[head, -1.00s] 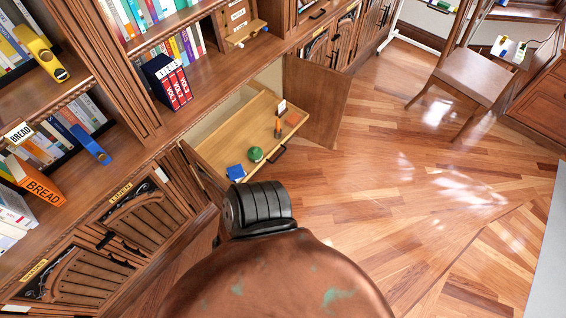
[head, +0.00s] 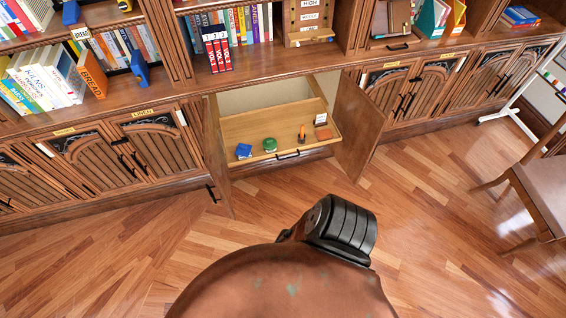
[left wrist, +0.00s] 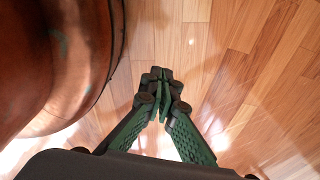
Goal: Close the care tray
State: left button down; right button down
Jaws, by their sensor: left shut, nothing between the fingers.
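The care tray (head: 235,132) is a wooden pull-out tray in the low cabinet, drawn out, with a dark handle (head: 288,156) on its front. On it sit a blue item (head: 244,151), a green round item (head: 270,145), an upright orange item (head: 302,133) and a small block (head: 322,119). The cabinet's left door (head: 220,165) and right door (head: 362,130) both stand open beside the tray. My left gripper (left wrist: 163,78) is shut and empty above the wood floor in the left wrist view, well away from the tray. Neither gripper shows in the head view.
Closed cabinets (head: 165,145) flank the open one. Red volumes (head: 216,52) and a wooden rack (head: 308,22) stand on the shelf above. A chair (head: 540,190) stands at the right. The floor (head: 440,210) before the tray is clear.

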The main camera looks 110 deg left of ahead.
aim_at(282, 123)
jog(key=u, duration=3.6)
